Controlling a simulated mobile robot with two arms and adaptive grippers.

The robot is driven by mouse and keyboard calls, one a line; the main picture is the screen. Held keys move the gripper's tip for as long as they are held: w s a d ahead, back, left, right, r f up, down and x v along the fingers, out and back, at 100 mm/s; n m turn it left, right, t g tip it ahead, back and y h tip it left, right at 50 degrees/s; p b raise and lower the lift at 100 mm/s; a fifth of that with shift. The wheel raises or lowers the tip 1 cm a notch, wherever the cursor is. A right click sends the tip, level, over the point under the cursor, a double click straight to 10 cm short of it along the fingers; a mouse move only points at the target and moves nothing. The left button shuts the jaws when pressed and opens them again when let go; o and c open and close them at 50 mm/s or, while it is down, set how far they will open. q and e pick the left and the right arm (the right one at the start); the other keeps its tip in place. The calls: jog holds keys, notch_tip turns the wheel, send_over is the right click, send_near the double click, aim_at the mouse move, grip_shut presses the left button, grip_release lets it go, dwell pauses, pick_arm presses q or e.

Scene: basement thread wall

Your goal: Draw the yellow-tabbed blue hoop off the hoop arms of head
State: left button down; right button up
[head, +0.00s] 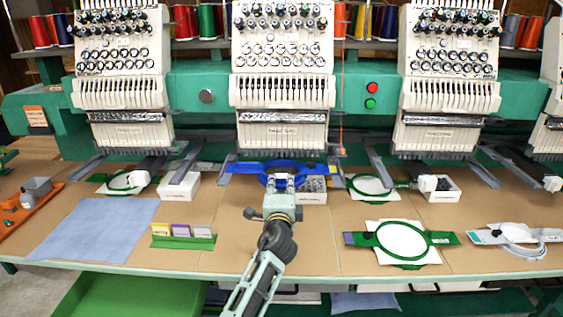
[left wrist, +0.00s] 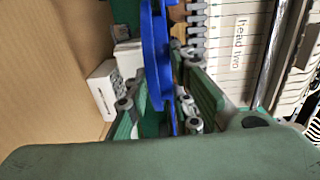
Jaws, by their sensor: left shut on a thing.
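The blue hoop (head: 257,168) lies crosswise under the middle embroidery head (head: 283,125), with a yellow tab (head: 333,170) at its right end. My left gripper (head: 282,181) comes in from the front and is shut on the near rim of the hoop. In the left wrist view the blue hoop (left wrist: 155,50) stands between the fingers of my left gripper (left wrist: 160,105), beside a head labelled "head two" (left wrist: 240,45). The hoop's ends are by the grey hoop arms; whether they are still seated I cannot tell. My right gripper is not in view.
White boxes (head: 179,188) stand left and right of the hoop. Green hoops with white fabric (head: 402,240) lie at the right. A blue cloth (head: 95,228) and a green card holder (head: 184,242) lie at the left. Bare table (head: 330,255) is free beside my left arm.

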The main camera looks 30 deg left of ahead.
pick_arm(q)
jog(key=shift+p+v, duration=0.35)
jog(key=shift+v, duration=0.75)
jog(key=shift+p+v, duration=0.6)
jog(key=shift+v, duration=2.15)
jog(key=c, duration=1.5)
grip_release()
jog(key=shift+o, duration=0.2)
